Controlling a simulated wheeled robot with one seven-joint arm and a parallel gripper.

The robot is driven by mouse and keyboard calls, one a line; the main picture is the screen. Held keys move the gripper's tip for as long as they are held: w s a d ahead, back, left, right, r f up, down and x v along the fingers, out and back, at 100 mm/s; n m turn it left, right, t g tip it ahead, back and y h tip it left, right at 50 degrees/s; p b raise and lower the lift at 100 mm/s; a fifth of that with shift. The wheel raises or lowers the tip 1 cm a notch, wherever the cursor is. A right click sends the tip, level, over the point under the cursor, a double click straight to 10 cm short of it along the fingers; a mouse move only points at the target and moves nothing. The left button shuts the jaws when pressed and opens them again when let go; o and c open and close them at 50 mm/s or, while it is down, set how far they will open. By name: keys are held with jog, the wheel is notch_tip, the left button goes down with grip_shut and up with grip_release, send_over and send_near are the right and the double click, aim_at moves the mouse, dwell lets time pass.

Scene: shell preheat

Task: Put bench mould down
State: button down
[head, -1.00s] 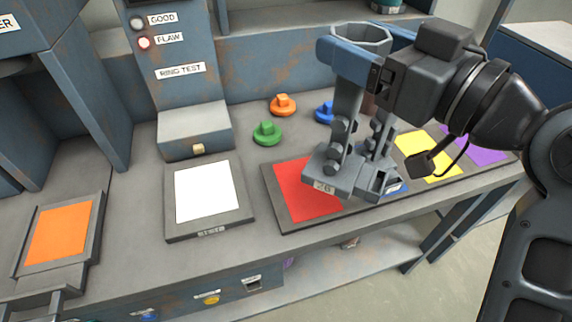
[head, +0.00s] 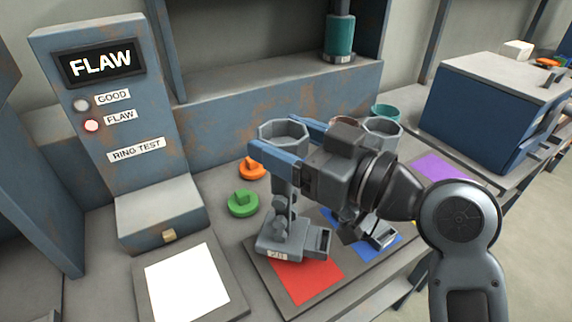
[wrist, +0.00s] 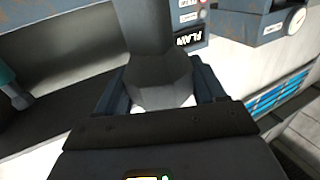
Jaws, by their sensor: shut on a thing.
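The bench mould (head: 276,199) is grey, with a faceted cup on top, a stem and a flat labelled base. My gripper (head: 284,142) is shut on it just below the cup, with one blue finger on each side. The mould is upright, its base over the back part of the red square (head: 305,284); I cannot tell whether it touches. In the wrist view the mould (wrist: 155,75) fills the middle between the fingers. A second grey cup (head: 383,130) shows behind my wrist, and a grey base (head: 379,235) shows over the blue square (head: 385,250).
Green (head: 243,203) and orange (head: 252,168) knobbed pieces lie behind the mould. A white pad (head: 187,284) is at left. The ring test cabinet (head: 110,125) reads FLAW, its lower lamp lit. A purple square (head: 441,166) and a blue box (head: 497,108) are at right.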

jog(key=shift+f, duration=1.9)
jog(key=shift+c, duration=0.5)
grip_release()
jog(key=shift+r, duration=0.2)
jog(key=b+v, duration=0.2)
jog(key=v, duration=1)
jog(key=shift+f, duration=0.15)
